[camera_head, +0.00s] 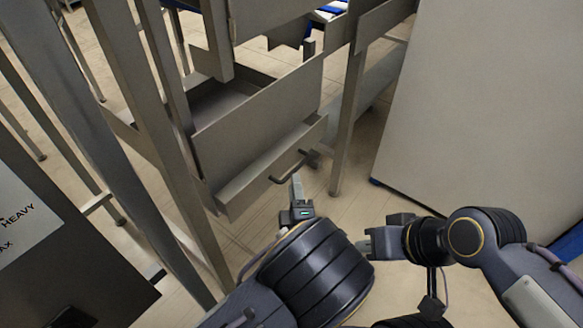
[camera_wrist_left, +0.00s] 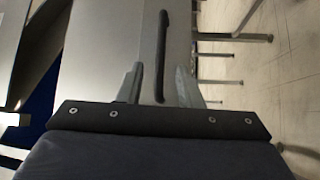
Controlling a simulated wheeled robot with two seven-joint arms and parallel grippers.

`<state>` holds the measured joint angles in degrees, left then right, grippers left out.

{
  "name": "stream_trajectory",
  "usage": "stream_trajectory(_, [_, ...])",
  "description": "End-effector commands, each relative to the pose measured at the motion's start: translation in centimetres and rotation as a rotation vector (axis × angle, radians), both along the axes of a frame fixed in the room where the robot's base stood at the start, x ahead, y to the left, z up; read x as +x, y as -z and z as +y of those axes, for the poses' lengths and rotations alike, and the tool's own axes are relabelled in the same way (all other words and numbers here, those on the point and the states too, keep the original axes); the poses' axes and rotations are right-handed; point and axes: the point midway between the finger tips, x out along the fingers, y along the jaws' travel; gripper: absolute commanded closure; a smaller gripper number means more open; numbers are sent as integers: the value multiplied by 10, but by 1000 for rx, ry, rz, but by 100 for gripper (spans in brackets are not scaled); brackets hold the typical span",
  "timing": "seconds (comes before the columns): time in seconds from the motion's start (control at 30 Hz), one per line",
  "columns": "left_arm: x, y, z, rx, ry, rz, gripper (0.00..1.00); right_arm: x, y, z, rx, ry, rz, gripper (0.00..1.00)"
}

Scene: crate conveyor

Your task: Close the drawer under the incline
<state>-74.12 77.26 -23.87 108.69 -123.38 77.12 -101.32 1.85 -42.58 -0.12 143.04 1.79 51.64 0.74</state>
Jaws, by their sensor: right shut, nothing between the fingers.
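The grey metal drawer (camera_head: 240,192) sits low in the frame under the incline, its front standing out from the panel above it. A dark bar handle (camera_head: 290,167) is on its front and also shows in the left wrist view (camera_wrist_left: 161,55). My left gripper (camera_head: 297,185) is just in front of the handle. Its fingers (camera_wrist_left: 158,82) are apart, with the handle lined up between them in the wrist view; I cannot tell whether they touch it. My right gripper (camera_head: 372,242) is shut and empty, to the right of the left arm and away from the drawer.
Metal legs (camera_head: 345,130) of the frame stand beside the drawer. A large pale panel (camera_head: 480,110) stands at the right, and a dark box with a label (camera_head: 30,215) is at the left.

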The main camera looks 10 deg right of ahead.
Motion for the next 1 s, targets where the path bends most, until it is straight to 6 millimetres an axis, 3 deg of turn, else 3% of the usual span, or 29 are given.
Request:
stream_trajectory(0.1, [22, -1, -2, -6, -4, -1, 68, 0, 7, 0, 0, 0, 0, 100])
stream_trajectory(0.3, [45, -5, -5, -4, -2, 0, 68, 0, 12, 0, 0, 0, 0, 100])
stream_trajectory(0.67, [50, -7, -6, -2, -2, 0, 68, 0, 12, 0, 0, 0, 0, 100])
stream_trajectory(0.9, [50, -7, -6, -2, -2, 0, 99, 0, 12, 0, 0, 0, 0, 100])
stream_trajectory(1.0, [50, -7, -6, -2, -2, 1, 100, 0, 12, 0, 0, 0, 0, 100])
